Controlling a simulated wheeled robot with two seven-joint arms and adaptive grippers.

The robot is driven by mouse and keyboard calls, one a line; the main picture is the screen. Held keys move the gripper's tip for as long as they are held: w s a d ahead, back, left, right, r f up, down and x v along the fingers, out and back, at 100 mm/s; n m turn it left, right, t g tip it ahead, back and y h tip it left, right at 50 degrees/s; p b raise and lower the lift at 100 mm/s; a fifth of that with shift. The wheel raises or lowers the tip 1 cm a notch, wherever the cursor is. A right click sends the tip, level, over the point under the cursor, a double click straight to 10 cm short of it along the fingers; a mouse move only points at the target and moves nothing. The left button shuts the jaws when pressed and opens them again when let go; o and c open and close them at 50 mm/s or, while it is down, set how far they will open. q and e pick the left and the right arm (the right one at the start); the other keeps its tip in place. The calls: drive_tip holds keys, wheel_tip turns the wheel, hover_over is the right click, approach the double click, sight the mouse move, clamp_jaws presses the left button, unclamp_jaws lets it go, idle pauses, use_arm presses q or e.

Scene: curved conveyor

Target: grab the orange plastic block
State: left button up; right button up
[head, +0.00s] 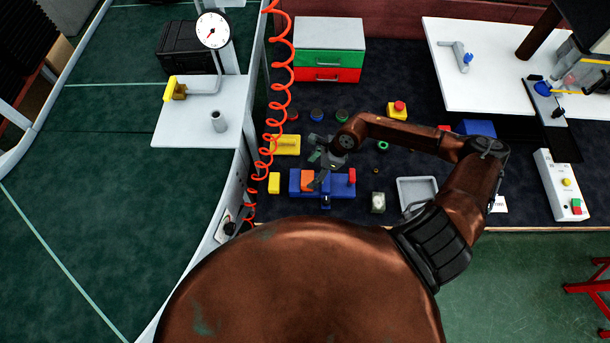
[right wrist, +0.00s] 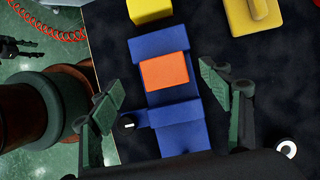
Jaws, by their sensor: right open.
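My right gripper (right wrist: 160,88) is open and empty. Its two fingers stand apart to the left and right of the orange block in the right wrist view, and I see no contact. In the head view the right gripper (head: 319,165) hangs over the blue block. My left gripper is not in the head view.
A yellow block (head: 274,183) stands left of the blue block, and a yellow piece (head: 287,145) lies behind. A red-topped piece (head: 352,176) stands at its right end. A grey tray (head: 418,190) is to the right. An orange coiled hose (head: 272,120) hangs at the left.

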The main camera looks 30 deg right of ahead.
sight(308, 178)
drive_tip(key=shift+d+f+h, duration=0.3)
drive_tip(key=shift+d+f, duration=0.2)
drive_tip(key=shift+f, duration=0.3)
drive_tip(key=shift+p+x, duration=0.6)
drive_tip(key=shift+x, duration=2.6)
drive_tip(key=shift+s+a+r, duration=0.1)
drive_tip(key=shift+a, duration=0.05)
drive_tip(key=shift+c, duration=0.4)
drive_tip(key=c, duration=1.2)
